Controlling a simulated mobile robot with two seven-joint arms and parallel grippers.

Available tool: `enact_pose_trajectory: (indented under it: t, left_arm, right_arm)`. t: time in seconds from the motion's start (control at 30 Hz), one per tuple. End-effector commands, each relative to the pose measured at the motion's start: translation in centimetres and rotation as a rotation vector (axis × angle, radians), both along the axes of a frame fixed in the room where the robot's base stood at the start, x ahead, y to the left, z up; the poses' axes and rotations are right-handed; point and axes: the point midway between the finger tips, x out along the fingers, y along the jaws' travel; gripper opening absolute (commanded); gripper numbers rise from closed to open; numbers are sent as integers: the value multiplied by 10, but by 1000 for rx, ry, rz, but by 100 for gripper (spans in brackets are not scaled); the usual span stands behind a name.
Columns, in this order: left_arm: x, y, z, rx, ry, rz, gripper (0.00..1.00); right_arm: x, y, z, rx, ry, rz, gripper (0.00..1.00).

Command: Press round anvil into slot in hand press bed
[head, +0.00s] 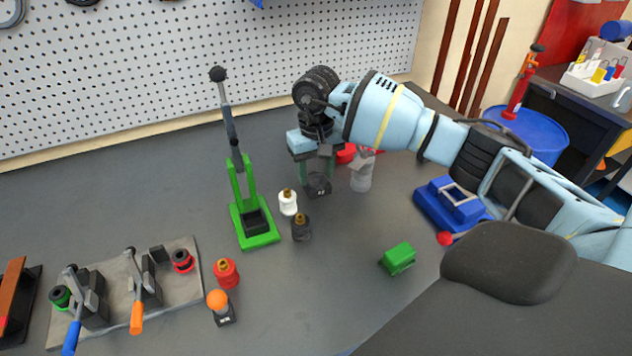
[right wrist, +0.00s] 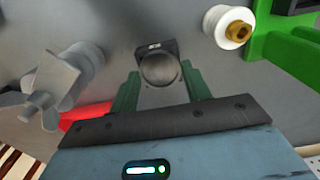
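The green hand press (head: 255,236) stands upright left of centre with its lever raised, and its dark bed (head: 257,221) faces forward. Part of its frame shows in the right wrist view (right wrist: 290,45). My right gripper (head: 318,176) points down to the right of the press. A dark round anvil (head: 319,187) with a small white label on its base is at the fingertips. In the right wrist view the green fingers (right wrist: 160,80) lie on both sides of the round anvil (right wrist: 158,68). I cannot tell whether they touch it. My left gripper is out of view.
A grey piece (head: 361,172) stands right of the gripper. A green block (head: 398,258), a blue fixture (head: 450,205), a red bottle (head: 227,273) and a clamp plate (head: 120,300) surround clear table.

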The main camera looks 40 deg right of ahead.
Motion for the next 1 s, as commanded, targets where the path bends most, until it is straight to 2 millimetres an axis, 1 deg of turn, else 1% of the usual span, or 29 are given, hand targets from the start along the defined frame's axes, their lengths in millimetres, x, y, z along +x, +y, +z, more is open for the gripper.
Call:
enact_pose_trajectory:
  t: [0.03, 0.2, 0.43, 1.0]
  left_arm:
    - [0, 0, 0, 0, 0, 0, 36]
    - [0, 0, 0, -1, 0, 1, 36]
    - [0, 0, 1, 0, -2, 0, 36]
    - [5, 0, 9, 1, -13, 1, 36]
  right_arm:
    - [0, 0, 0, 0, 0, 0, 41]
    - [0, 0, 0, 0, 0, 0, 20]
    - [0, 0, 3, 1, -1, 0, 20]
    - [0, 0, 18, 0, -3, 0, 20]
